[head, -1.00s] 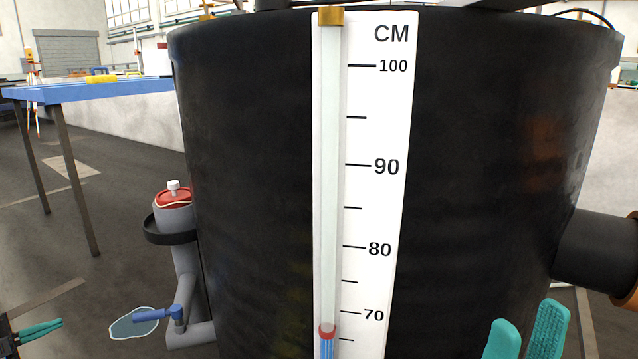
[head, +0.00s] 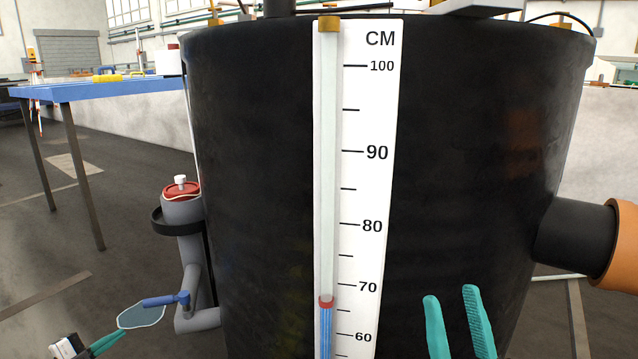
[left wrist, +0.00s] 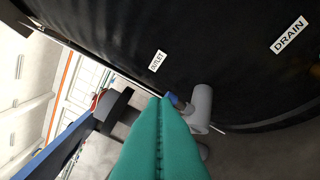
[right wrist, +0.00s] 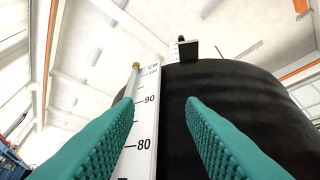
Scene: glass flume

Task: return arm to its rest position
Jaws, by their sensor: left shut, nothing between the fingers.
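My left gripper (head: 122,335) is low at the left of the head view, with its teal fingers together and nothing between them. In the left wrist view its fingers (left wrist: 160,105) lie pressed side by side, pointing toward the grey outlet pipe (left wrist: 201,108). My right gripper (head: 449,292) is low at the right of the head view in front of the black tank (head: 460,150). Its two teal fingers stand apart with nothing between them. In the right wrist view the fingers (right wrist: 160,102) are spread, with the tank and scale behind them.
A white CM scale (head: 385,130) with a gauge tube stands on the tank. A blue table (head: 100,88) stands at left. A black pipe (head: 575,232) juts out at right.

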